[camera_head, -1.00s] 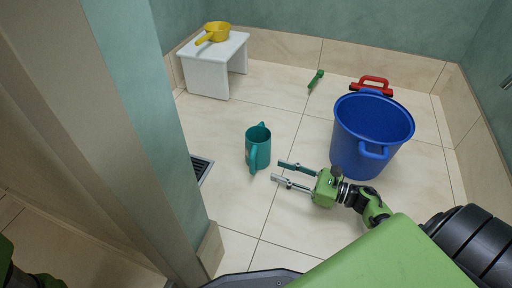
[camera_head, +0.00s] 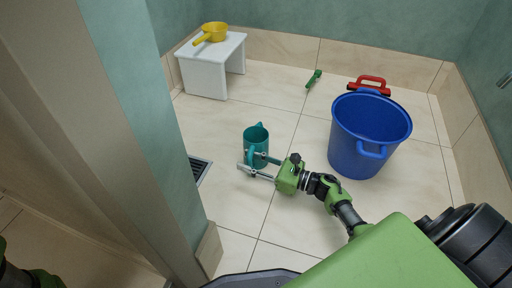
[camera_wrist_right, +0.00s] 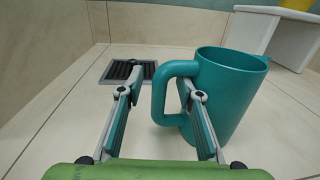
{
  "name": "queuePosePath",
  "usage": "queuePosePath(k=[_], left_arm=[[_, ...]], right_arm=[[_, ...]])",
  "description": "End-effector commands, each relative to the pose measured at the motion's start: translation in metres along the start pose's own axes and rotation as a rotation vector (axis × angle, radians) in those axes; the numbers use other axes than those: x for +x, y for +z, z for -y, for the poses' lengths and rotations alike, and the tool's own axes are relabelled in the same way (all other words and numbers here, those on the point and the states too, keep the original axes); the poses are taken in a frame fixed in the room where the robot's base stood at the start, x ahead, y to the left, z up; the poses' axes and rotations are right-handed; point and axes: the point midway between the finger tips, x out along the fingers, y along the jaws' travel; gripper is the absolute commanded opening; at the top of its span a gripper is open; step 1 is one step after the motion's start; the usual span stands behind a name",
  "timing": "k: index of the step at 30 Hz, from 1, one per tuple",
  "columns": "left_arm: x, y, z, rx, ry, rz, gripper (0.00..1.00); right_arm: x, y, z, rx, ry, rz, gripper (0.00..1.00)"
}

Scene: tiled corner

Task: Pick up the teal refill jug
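The teal refill jug (camera_head: 256,138) stands upright on the tiled floor, left of the bucket. It also shows in the right wrist view (camera_wrist_right: 231,95), with its handle (camera_wrist_right: 166,92) facing left, between my fingers. My right gripper (camera_head: 256,163) is open at the jug; in the wrist view (camera_wrist_right: 160,95) one finger is left of the handle with a gap, and the other is in front of the jug body, on the handle's inner side. I cannot tell whether that finger touches. My left gripper is not in view; only part of my left arm shows at the lower left corner.
A blue bucket (camera_head: 350,140) stands to the right, with a red-handled object (camera_head: 372,84) behind it. A green brush-like tool (camera_head: 314,78) lies further back. A white stool (camera_head: 204,73) bears a yellow scoop (camera_head: 215,31). A floor drain (camera_head: 198,170) is beside the wall edge (camera_head: 170,120).

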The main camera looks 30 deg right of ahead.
Motion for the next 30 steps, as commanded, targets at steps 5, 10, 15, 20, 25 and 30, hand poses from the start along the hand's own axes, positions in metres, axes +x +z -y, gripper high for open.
queuePosePath(k=[5,10,15,20,25,30], left_arm=[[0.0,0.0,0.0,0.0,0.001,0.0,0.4],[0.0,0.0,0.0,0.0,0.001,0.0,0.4],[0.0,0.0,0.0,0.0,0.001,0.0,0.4],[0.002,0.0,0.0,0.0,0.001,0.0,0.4],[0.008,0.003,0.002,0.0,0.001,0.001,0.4],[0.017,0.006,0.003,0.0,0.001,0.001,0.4]], right_arm=[[0.0,0.0,0.0,0.0,0.0,0.0,0.1],[0.0,0.001,0.0,-0.001,0.0,0.001,0.0],[-0.001,0.001,0.0,-0.001,0.0,0.001,0.0],[0.0,0.004,0.001,-0.002,0.0,0.001,0.0],[0.001,0.015,0.005,-0.003,0.0,0.001,0.0],[0.003,0.032,0.011,-0.003,0.001,0.002,0.0]])
